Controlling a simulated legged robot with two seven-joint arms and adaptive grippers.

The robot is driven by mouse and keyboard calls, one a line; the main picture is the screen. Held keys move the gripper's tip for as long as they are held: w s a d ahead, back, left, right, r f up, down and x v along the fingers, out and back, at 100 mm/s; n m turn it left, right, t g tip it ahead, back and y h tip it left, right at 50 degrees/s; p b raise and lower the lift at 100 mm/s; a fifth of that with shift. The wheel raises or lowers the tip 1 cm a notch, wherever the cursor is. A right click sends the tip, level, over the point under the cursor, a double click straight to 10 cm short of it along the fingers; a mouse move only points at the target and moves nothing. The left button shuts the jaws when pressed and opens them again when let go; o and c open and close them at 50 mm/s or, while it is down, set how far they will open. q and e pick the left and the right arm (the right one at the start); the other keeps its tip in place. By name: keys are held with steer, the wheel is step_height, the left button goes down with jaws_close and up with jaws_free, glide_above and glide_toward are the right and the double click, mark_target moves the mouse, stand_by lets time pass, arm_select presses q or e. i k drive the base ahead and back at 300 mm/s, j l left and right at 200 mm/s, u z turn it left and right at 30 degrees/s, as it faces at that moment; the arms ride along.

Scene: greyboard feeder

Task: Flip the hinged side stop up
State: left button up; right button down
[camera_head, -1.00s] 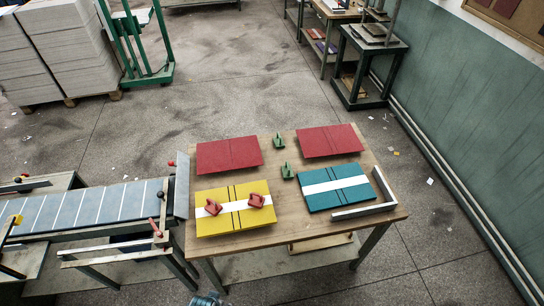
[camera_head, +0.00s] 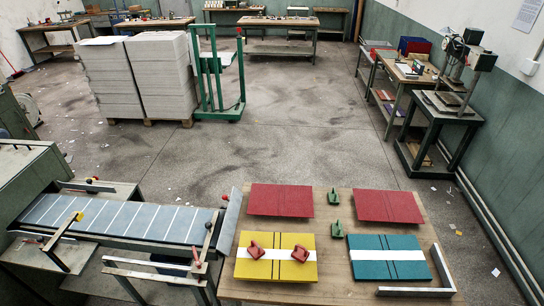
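The feeder (camera_head: 120,216) stands at the lower left, a long blue-grey bed crossed by white lines. A tilted grey plate (camera_head: 229,223) stands at its right end beside the table. I cannot tell for sure which part is the hinged side stop. Neither of my grippers shows.
A wooden table (camera_head: 330,207) at the lower right holds red, yellow and teal panels, red and green small blocks and an L-shaped metal stop (camera_head: 443,268). Board stacks (camera_head: 160,75) and a green trolley (camera_head: 220,80) stand behind. The middle floor is open.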

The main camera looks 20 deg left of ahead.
mark_target(223, 246)
steer(key=j+z, duration=0.15)
steer(key=z, duration=0.3)
steer(key=k+j+z, duration=0.1)
steer(key=z, duration=0.35)
steer(key=k+j+z, duration=0.25)
steer(key=k+j, duration=0.15)
steer(key=k+j+z, duration=0.25)
steer(key=k, duration=0.3)
steer(key=k+j+z, duration=0.25)
steer(key=k, duration=0.25)
steer(key=k+j, duration=0.2)
steer(key=k, duration=0.35)
